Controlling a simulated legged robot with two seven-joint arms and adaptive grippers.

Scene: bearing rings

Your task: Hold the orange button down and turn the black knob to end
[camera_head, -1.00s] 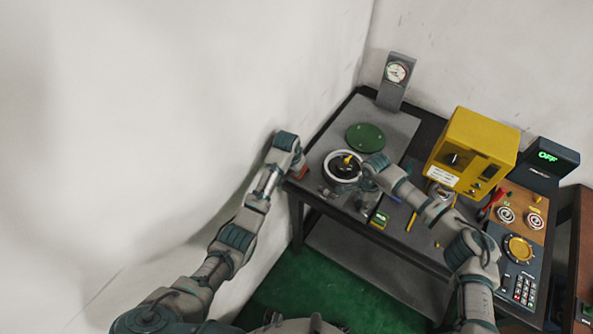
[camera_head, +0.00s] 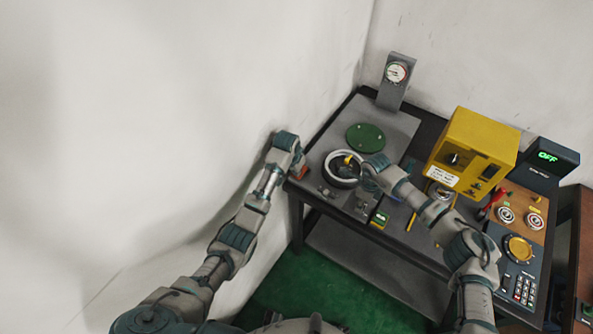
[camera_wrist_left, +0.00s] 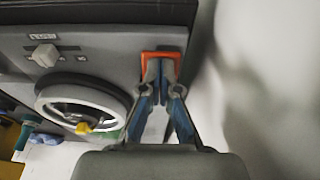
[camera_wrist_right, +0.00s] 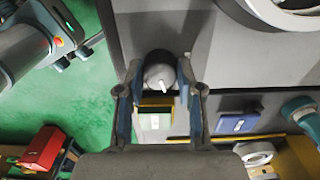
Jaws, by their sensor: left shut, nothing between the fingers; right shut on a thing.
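The orange button (camera_wrist_left: 163,58) is on the grey panel in the left wrist view; in the head view a bit of it (camera_head: 303,172) shows at the panel's left corner. My left gripper (camera_wrist_left: 162,75) is shut and empty, its fingertips against the button and covering its middle. How far it is pressed I cannot tell. The black knob (camera_wrist_right: 159,68), round with a white pointer line, stands between the fingers of my right gripper (camera_wrist_right: 158,82), which is shut on it. In the head view my right wrist partly hides this spot.
A white ring (camera_head: 342,168) with a yellow piece lies beside my right wrist. A green disc (camera_head: 365,138) and a dial gauge (camera_head: 396,73) are behind. A yellow box (camera_head: 472,150) and a display reading OFF (camera_head: 548,156) stand to the right. A small yellow-green device (camera_head: 380,219) is near the front edge.

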